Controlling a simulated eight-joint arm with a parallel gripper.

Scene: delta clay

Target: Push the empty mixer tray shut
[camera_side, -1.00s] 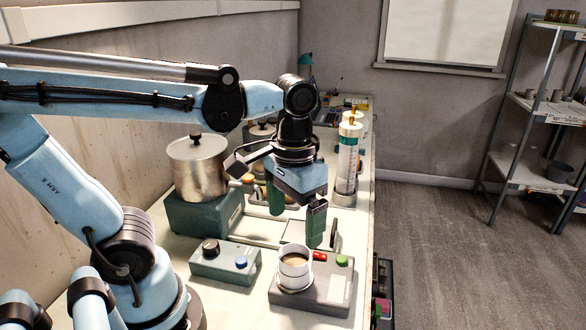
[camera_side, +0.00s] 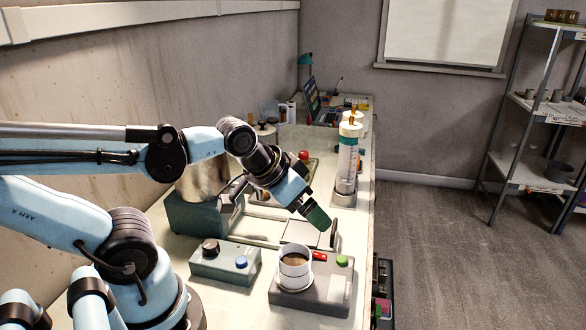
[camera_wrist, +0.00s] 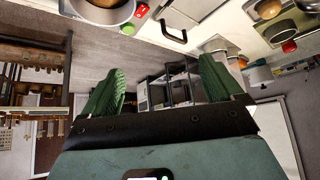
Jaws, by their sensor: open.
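The mixer tray (camera_side: 300,232) is a flat pale plate reaching out to the right from the green mixer base (camera_side: 190,215), with nothing seen on it. Its dark upright handle (camera_side: 334,233) is at its right end; the handle also shows in the wrist view (camera_wrist: 173,33), ahead of the fingers. A metal pot (camera_side: 188,185) on the base is partly hidden by my arm. My gripper (camera_side: 316,218) is tilted, its green fingers pointing down and right above the tray near the handle. In the wrist view its fingers (camera_wrist: 162,70) are spread and empty. Contact with the handle cannot be told.
A grey box with a cup (camera_side: 295,262) and red and green buttons stands in front of the tray. A control box (camera_side: 225,263) with a black knob and blue button is left of it. A tall clear cylinder (camera_side: 347,160) stands behind. The table's right edge is close to the handle.

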